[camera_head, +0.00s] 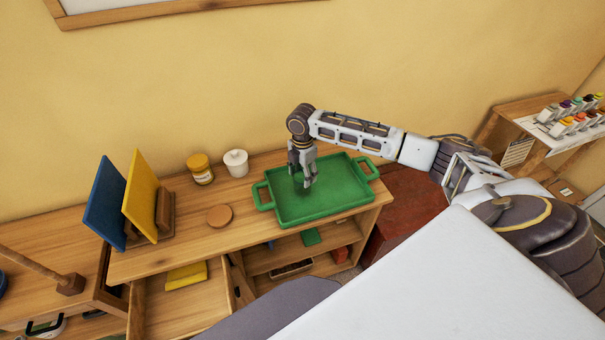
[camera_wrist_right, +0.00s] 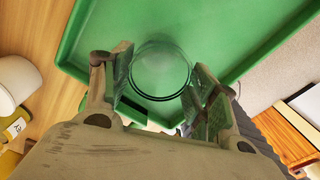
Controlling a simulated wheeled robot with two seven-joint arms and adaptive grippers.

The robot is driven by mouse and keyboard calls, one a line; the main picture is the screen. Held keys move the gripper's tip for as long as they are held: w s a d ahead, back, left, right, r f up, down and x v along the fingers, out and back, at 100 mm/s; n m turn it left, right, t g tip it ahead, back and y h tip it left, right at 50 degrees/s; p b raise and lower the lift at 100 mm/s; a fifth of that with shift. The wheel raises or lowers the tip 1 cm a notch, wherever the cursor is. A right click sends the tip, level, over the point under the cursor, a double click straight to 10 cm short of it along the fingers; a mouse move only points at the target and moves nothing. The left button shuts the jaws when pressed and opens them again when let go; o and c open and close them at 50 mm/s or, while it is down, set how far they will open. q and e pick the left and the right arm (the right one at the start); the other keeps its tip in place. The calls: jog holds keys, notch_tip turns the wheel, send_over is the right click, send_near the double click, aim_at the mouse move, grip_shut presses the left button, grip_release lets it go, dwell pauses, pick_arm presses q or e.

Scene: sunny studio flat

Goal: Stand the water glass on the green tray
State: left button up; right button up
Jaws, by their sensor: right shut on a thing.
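The green tray (camera_head: 345,195) lies on the wooden cabinet top, with a handle at each end. My right gripper (camera_head: 303,180) is over the left part of the tray, pointing down. In the right wrist view the clear water glass (camera_wrist_right: 161,72) sits between the two fingers of my right gripper (camera_wrist_right: 160,88), which is shut on it. The glass is seen from above, with green tray showing through and around it. Whether its base touches the tray I cannot tell. In the head view the glass is hard to make out. My left gripper is not in view.
A white lidded jar (camera_head: 236,163) and a yellow-lidded jar (camera_head: 200,169) stand left of the tray. A round wooden coaster (camera_head: 219,216) lies nearer. Blue (camera_head: 105,203) and yellow (camera_head: 141,194) boards stand upright farther left. An open drawer (camera_head: 180,303) sticks out below.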

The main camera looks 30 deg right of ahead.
jog(key=shift+f, duration=0.25)
jog(key=shift+f, duration=0.1)
jog(key=o, duration=1.6)
jog(key=shift+o, duration=0.2)
notch_tip(320, 180, up, 12)
jog(key=b, duration=0.1)
